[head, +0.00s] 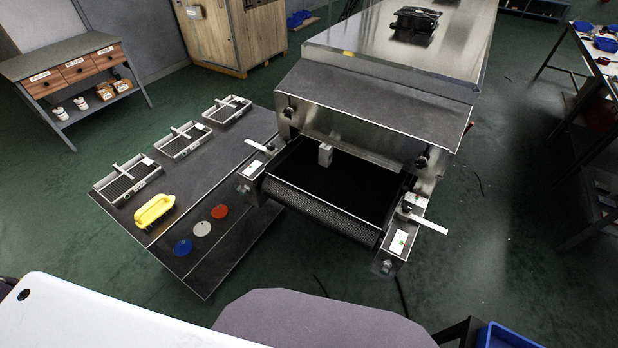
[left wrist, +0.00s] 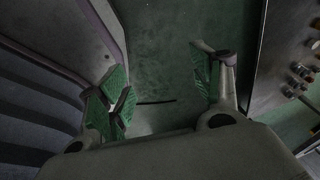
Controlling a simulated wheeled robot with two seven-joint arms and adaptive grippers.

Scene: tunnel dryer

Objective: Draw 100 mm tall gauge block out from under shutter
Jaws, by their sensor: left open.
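The gauge block (head: 325,154), a small upright pale grey block, stands on the dark belt (head: 335,190) at the tunnel mouth in the head view. Its top is right at the lower edge of the metal shutter (head: 350,152); I cannot tell whether they touch. No gripper is near the block. My left gripper shows only in the left wrist view (left wrist: 160,95), open and empty, with green pads on its fingers and green floor behind them. My right gripper is in neither view.
The dark side table (head: 200,258) left of the dryer holds three wire trays, a yellow-handled brush (head: 155,209) and blue, white and red discs. Metal side brackets with flat levers (head: 425,222) flank the belt. A dark-edged metal panel with knobs (left wrist: 285,60) is right in the wrist view.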

